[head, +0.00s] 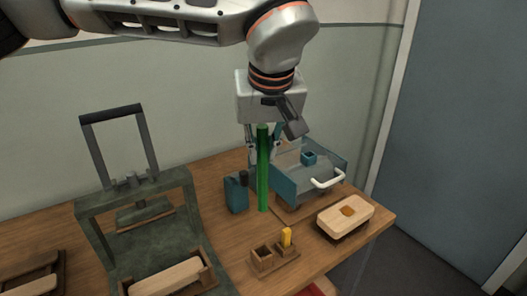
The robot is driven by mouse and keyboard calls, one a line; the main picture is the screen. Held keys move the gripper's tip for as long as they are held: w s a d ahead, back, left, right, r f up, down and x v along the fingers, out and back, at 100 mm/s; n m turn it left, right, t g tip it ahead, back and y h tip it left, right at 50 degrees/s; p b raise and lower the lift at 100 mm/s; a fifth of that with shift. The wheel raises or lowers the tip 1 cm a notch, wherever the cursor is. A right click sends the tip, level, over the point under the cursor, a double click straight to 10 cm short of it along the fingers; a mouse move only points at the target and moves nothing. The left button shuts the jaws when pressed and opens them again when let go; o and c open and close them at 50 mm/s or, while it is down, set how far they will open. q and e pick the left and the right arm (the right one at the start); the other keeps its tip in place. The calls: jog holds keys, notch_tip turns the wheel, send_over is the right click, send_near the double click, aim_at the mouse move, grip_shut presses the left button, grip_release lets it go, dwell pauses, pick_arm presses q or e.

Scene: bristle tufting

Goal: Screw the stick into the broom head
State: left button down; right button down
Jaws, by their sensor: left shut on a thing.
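A green stick (263,175) stands upright over the wooden table, its lower end at or near the tabletop; I cannot tell whether it touches. My left gripper (264,148) points down from above and is shut on the stick's upper part. The stick hides part of its fingers. The broom head appears to be the pale wooden block (333,218) with a brown spot on top and a dark underside, near the table's right edge. It lies right of the stick, apart from it. My right gripper is not in view.
A blue-grey open box (318,180) with a white handle stands behind and right of the stick. A small wooden holder (262,258) with a yellow piece sits in front. A green press frame (132,235) stands left.

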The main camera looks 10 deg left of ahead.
pick_arm(q)
jog(key=s+a+f, duration=0.3)
jog(key=a+f, duration=0.1)
jog(key=a, duration=0.2)
jog(key=s+a+f+m, duration=0.1)
jog(key=s+a+f, duration=0.1)
jog(key=a, duration=0.5)
jog(key=shift+s+a+f, duration=0.3)
jog(key=shift+s+f, duration=0.1)
jog(key=shift+f, duration=0.45)
